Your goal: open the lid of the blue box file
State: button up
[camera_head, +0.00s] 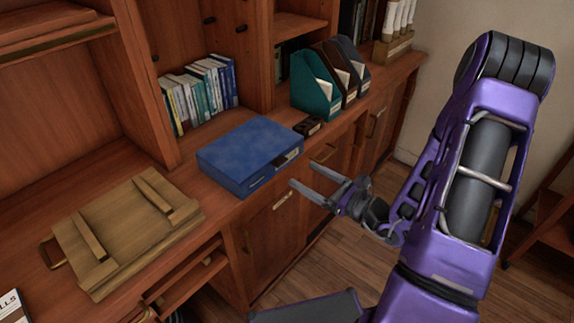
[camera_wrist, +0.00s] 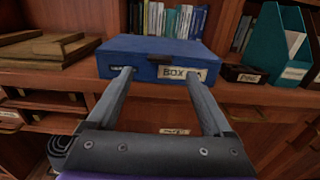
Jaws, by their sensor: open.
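The blue box file (camera_head: 250,153) lies flat on the wooden counter with its lid shut. In the wrist view the box file (camera_wrist: 140,46) shows its front face, with a dark tab at the middle of the upper front edge and a "BOX" label (camera_wrist: 178,73) at the right. My gripper (camera_head: 302,188) is open and empty, in front of the box file and a little apart from it in the head view. In the wrist view the two fingers of my gripper (camera_wrist: 160,75) point at the front face, and the right fingertip covers part of the label.
A small dark box (camera_head: 308,126) sits right of the box file, near the teal magazine file (camera_head: 316,85). A wooden board with battens (camera_head: 125,232) lies to the left. Books (camera_head: 200,93) stand behind in the shelf. Floor is free in front of the cabinet.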

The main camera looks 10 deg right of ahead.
jog(key=x, duration=0.7)
jog(key=shift+w+a, duration=0.1)
grip_shut()
dwell(0.4)
